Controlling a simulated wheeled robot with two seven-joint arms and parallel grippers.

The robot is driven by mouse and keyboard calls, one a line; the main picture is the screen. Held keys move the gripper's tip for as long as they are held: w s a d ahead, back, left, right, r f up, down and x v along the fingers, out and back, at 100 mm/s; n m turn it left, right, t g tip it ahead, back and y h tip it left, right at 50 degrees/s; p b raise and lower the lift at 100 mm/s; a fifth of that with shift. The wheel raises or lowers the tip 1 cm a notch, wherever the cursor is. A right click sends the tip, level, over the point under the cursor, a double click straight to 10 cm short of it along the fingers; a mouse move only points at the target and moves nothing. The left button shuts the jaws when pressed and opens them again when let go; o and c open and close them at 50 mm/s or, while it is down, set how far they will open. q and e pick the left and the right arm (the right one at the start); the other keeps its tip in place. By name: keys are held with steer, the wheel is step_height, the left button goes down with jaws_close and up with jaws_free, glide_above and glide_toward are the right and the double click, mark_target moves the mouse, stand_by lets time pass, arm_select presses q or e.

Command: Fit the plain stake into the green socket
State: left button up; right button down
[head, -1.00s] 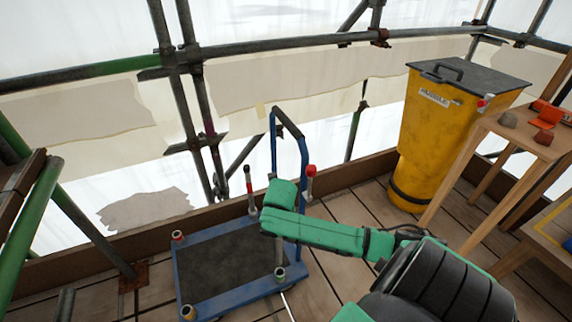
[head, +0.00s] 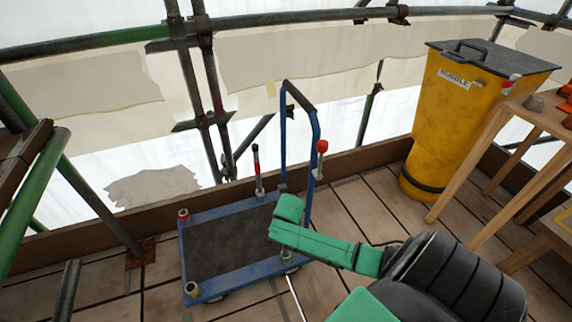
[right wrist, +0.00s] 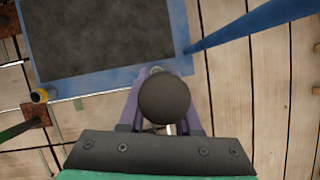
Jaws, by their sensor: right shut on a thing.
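My right gripper (right wrist: 158,82) shows purple fingers in the right wrist view, shut on the plain stake (right wrist: 163,100). I see the stake end-on as a dark round knob, which hides most of its shaft. In the head view my green right arm covers most of the gripper and stake. The green socket (head: 286,257) is at the trolley's near right corner, directly below the end of my arm. Whether the stake's lower tip is inside the socket or just above it, I cannot tell. My left gripper is not in view.
The blue trolley (head: 235,272) has a red-ringed socket (head: 183,214), a yellowish socket (head: 191,289) and a red-and-black stake (head: 257,170) at other corners. A red-knobbed post (head: 320,148) stands by its handle (head: 284,130). A yellow bin (head: 450,115) and wooden table (head: 500,125) are right.

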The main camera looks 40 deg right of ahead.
steer(key=c, duration=0.6)
jaws_free()
steer(key=shift+f, duration=0.15)
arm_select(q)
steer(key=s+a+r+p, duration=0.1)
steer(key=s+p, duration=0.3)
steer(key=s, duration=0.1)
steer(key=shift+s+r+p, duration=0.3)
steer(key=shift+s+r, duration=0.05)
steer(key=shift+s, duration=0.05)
arm_select(e)
steer(key=v, duration=1.2)
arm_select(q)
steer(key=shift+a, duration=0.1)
arm_select(e)
steer(key=shift+w, duration=0.1)
